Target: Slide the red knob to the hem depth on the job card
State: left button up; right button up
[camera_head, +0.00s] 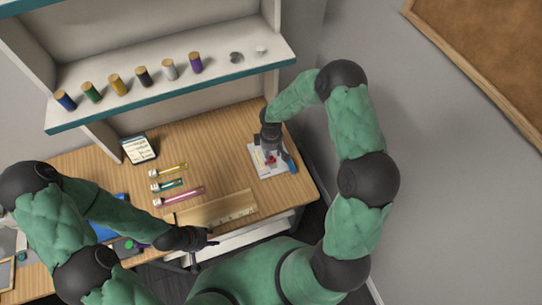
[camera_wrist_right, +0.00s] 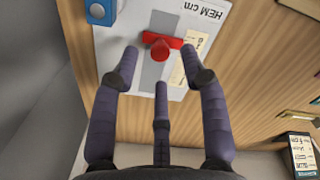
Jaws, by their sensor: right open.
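The red knob (camera_wrist_right: 158,46) sits on a grey slot of a pale plate marked "HEM cm" (camera_wrist_right: 200,15) in the right wrist view. In the head view the knob (camera_head: 270,160) is a small red spot on the plate (camera_head: 264,172) at the table's right end. My right gripper (camera_wrist_right: 164,68) is open, its purple-grey fingers spread around the knob's near side, with no clear contact visible. My left gripper (camera_head: 210,240) is low over the table's front edge; its jaw state is unclear. A card with writing (camera_head: 139,148), possibly the job card, stands at the back left and shows in the wrist view (camera_wrist_right: 302,155).
A blue item (camera_head: 290,163) is beside the plate. Several coloured tubes (camera_head: 178,197) and a wooden ruler (camera_head: 225,210) lie left of it. A shelf (camera_head: 170,80) with several thread spools overhangs the back.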

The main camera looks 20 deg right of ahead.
jog(key=shift+f, duration=1.45)
grip_shut()
jog(key=shift+w+d+b, duration=0.15)
jog(key=shift+w+b, duration=0.25)
jog(key=shift+w, duration=1.65)
jog(key=shift+s, duration=0.1)
grip_release()
